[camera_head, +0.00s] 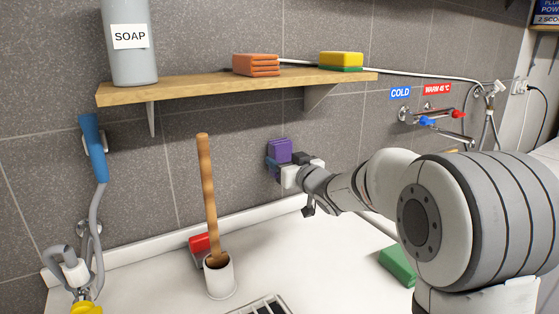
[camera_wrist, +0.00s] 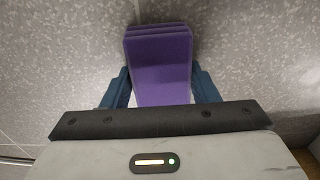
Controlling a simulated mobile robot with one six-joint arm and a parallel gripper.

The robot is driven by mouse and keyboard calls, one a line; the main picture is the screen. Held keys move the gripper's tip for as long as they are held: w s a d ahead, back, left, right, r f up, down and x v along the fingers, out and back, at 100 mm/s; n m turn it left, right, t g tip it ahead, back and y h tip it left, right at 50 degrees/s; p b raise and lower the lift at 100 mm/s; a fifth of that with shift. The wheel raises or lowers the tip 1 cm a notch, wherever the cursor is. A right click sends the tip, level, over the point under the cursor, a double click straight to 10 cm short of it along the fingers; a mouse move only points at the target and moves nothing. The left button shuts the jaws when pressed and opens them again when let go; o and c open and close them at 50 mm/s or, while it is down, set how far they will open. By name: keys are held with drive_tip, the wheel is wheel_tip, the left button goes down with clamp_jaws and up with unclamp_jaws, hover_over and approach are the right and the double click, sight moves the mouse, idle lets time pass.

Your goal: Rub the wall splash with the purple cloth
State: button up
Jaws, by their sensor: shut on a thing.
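The folded purple cloth (camera_head: 279,151) is between the blue fingers of my gripper (camera_head: 273,167), which is shut on it. In the head view my gripper is below the wooden shelf, at the grey tiled wall. In the wrist view the cloth (camera_wrist: 160,65) stands out beyond the blue fingers (camera_wrist: 160,88), with the wall right behind it. I cannot tell for certain whether the cloth touches the wall. No splash shows on the wall in either view; the cloth and gripper may hide it.
A wooden shelf (camera_head: 200,89) above holds a soap bottle (camera_head: 131,45), an orange cloth stack (camera_head: 256,65) and a yellow-green sponge (camera_head: 341,61). A wooden handle (camera_head: 207,190) stands in a white holder (camera_head: 220,277) to the left. A green block (camera_head: 397,264) lies on the white surface.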

drive_tip(key=shift+w+d+p, duration=0.45)
drive_tip(key=shift+w+d, duration=0.3)
drive_tip(key=shift+d, duration=0.35)
drive_tip(key=shift+a, duration=0.1)
drive_tip(key=shift+s+a+b, duration=0.35)
drive_tip(key=shift+a+b, duration=0.05)
drive_tip(key=shift+a, duration=0.15)
drive_tip(key=shift+s+a+b, duration=0.3)
drive_tip(key=shift+a+b, duration=0.05)
drive_tip(key=shift+a, duration=0.2)
drive_tip(key=shift+s+a+r+b, duration=0.1)
drive_tip(key=shift+s+a+b, duration=0.2)
drive_tip(key=shift+s+a, duration=0.25)
drive_tip(key=shift+w+a, duration=0.1)
drive_tip(key=shift+w, duration=0.05)
drive_tip(key=shift+v, duration=2.9)
